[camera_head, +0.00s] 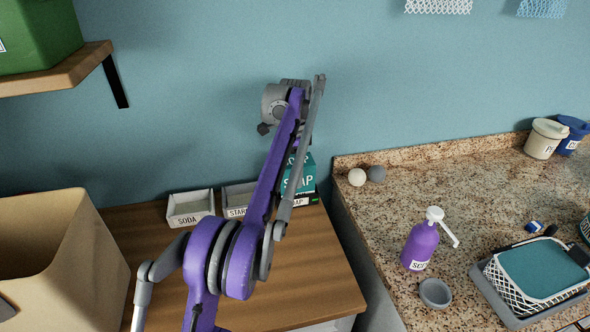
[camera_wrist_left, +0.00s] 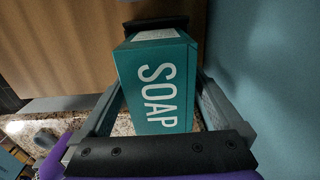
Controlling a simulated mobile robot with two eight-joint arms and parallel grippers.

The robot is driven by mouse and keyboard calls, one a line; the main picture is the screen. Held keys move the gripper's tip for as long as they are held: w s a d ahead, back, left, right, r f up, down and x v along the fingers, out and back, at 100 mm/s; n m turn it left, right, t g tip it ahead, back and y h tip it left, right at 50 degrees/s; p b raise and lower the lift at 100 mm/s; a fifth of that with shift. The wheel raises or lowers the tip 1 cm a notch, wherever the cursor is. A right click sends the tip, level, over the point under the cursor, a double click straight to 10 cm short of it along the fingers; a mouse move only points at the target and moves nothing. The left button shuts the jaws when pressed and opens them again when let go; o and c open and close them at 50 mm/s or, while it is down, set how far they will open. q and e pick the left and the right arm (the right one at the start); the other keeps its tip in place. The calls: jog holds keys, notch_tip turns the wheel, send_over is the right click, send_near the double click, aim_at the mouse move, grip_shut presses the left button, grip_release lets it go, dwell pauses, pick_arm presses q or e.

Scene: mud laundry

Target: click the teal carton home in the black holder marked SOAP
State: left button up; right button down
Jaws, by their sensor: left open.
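The teal carton (camera_head: 306,176) with white SOAP lettering stands upright at the black holder (camera_head: 314,199) on the wooden surface. My left arm hides part of both, so I cannot tell if the carton is fully seated. In the left wrist view the carton (camera_wrist_left: 157,88) sits between the two fingers of my left gripper (camera_wrist_left: 160,90). The fingers are open, one on each side, with gaps at least in part. A black edge, probably the holder (camera_wrist_left: 157,23), shows beyond the carton. My right gripper is out of view.
A grey-white SODA holder (camera_head: 190,208) and a grey STARCH holder (camera_head: 236,198) stand left of the carton. A large tan box (camera_head: 60,250) is at left. The speckled counter (camera_head: 385,215) at right bears a purple bottle (camera_head: 420,246).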

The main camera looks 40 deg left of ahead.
pick_arm(q)
notch_tip(320, 180, up, 10)
jog(key=p, duration=0.4)
jog(key=shift+r, duration=0.25)
